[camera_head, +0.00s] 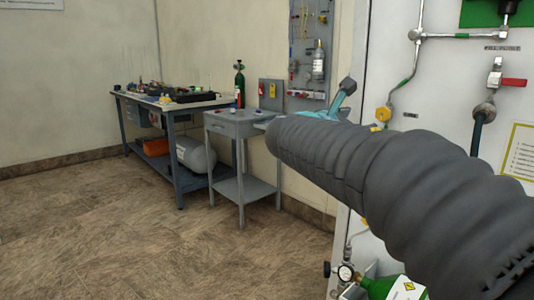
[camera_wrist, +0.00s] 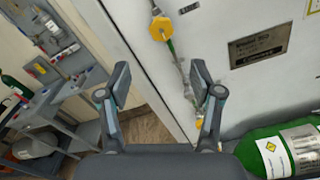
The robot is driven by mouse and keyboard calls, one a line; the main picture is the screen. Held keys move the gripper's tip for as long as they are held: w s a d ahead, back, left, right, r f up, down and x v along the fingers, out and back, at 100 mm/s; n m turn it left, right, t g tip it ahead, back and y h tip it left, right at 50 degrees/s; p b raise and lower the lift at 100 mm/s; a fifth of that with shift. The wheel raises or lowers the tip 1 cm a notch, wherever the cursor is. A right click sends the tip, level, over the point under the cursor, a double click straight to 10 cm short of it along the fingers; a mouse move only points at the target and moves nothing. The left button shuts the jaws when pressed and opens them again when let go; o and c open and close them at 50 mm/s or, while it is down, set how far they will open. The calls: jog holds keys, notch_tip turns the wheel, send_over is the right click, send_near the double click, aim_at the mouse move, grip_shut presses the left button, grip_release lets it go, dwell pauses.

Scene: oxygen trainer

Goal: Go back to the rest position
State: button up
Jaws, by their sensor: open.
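My gripper (camera_wrist: 160,90) is open and empty in the wrist view, its two fingers spread apart with a strip of brown floor and the white panel edge showing behind them. In the head view my dark ribbed arm reaches in from the lower right and covers most of the gripper; only a teal and grey part of it (camera_head: 345,92) shows beyond the sleeve, in front of the white panel (camera_head: 418,140). No object is between the fingers.
A yellow fitting (camera_head: 383,114) and a red-handled valve (camera_head: 513,82) are on the panel close to my arm. A green cylinder (camera_head: 395,287) lies below. A grey side table (camera_head: 240,122) and a workbench (camera_head: 175,104) stand left. The floor at left is clear.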

jog(key=s+a+f+m+g+y, duration=0.15)
jog(key=s+f+m+y, duration=0.3)
jog(key=f, duration=0.65)
jog(key=s+a+f+m+g+y, duration=0.1)
jog(key=s+f+m+g+y, duration=0.2)
jog(key=s+f+m, duration=0.5)
jog(key=s+a+f+m+y, duration=0.3)
jog(key=s+f+m, duration=0.1)
jog(key=s, duration=0.4)
jog(key=s+a+f+m+y, duration=0.3)
jog(key=s+f+m, duration=0.2)
jog(key=s+f, duration=0.2)
jog(key=shift+s+g, duration=0.45)
jog(key=shift+s, duration=0.7)
jog(key=shift+y, duration=0.25)
